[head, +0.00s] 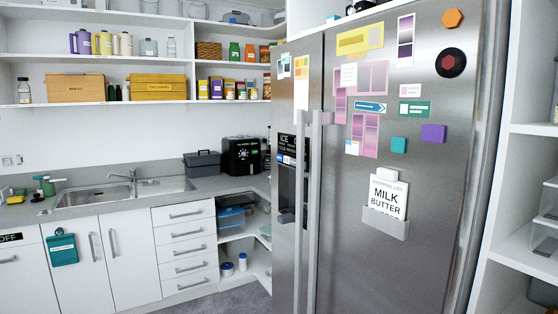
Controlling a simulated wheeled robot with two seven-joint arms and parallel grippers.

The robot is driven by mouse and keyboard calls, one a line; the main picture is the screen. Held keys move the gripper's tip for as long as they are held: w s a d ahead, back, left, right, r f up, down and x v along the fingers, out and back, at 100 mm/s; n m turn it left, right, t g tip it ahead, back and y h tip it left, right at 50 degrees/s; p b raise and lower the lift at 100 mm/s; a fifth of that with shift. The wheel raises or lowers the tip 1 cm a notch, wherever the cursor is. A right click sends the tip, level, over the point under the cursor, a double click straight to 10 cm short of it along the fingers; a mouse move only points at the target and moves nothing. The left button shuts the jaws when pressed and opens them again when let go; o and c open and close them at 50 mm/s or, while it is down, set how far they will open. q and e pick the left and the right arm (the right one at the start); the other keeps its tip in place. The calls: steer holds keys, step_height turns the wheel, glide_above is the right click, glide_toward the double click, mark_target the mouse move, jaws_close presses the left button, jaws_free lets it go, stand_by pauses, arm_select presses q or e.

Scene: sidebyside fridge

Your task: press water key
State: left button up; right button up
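The stainless side-by-side fridge (345,225) fills the middle and right of the head view, with both doors closed. Its dark ice and water dispenser (289,180) is set in the narrow left door and is seen at a steep angle. The word ICE shows on the upper panel. A small blue and white label (286,159) sits below it. The water key cannot be made out clearly, and the door handles (309,210) stand just right of the dispenser. Neither of my grippers is in view.
A counter with a sink (122,195), drawers (187,250) and a black appliance (241,156) lie to the left. Magnets and a shopping list holder (386,212) are on the right door. White shelves (520,190) stand at the far right. Grey floor (240,297) shows in front.

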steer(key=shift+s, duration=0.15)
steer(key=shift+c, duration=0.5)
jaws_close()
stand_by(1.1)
